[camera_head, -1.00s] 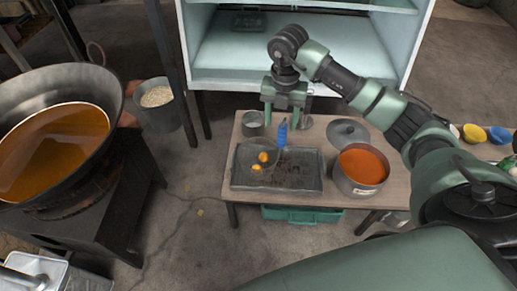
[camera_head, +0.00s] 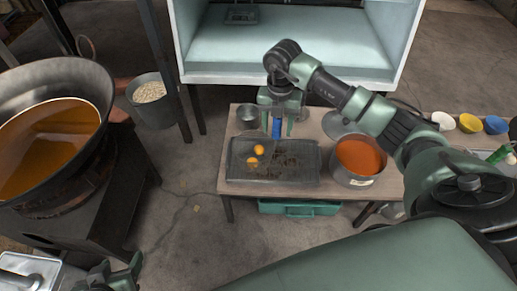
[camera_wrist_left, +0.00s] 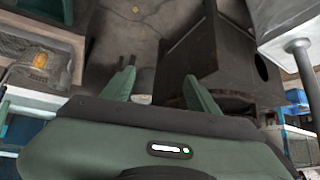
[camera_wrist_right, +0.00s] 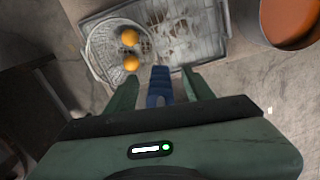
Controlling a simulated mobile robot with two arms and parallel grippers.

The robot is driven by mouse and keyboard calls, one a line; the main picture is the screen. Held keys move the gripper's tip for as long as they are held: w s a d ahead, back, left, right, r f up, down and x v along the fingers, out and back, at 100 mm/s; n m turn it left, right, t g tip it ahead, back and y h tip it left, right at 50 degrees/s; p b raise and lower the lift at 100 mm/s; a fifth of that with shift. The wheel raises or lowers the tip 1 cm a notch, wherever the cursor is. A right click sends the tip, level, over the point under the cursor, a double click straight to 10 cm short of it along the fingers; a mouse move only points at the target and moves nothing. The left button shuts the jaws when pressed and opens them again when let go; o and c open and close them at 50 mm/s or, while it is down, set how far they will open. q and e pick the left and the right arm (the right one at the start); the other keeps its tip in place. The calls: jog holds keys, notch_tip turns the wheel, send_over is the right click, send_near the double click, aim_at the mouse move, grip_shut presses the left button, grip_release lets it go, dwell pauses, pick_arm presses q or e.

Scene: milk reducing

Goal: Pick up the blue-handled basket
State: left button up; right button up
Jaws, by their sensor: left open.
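The basket is a round wire strainer (camera_wrist_right: 97,45) with a blue handle (camera_head: 277,129), lying in a grey wire-patterned tray (camera_head: 305,178) on the small table. Two orange balls (camera_wrist_right: 130,61) lie in it. In the right wrist view the blue handle (camera_wrist_right: 158,84) points up between the fingers. My right gripper (camera_wrist_right: 160,88) is open, one finger on each side of the handle with gaps showing. In the head view the right gripper (camera_head: 278,117) is over the tray's back edge. My left gripper (camera_wrist_left: 160,88) is open and empty, away from the basket; part of it shows at lower left (camera_head: 118,275).
A pot of orange-red liquid (camera_head: 361,157) stands right of the tray, with a lid (camera_head: 342,122) behind it. A metal cup (camera_head: 248,116) is behind the tray. A large wok (camera_head: 55,75) stands left. Coloured bowls (camera_head: 470,123) are at far right. A green crate (camera_head: 300,208) is below.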

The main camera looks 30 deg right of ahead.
jog(key=c, duration=1)
jog(key=shift+r, duration=0.1)
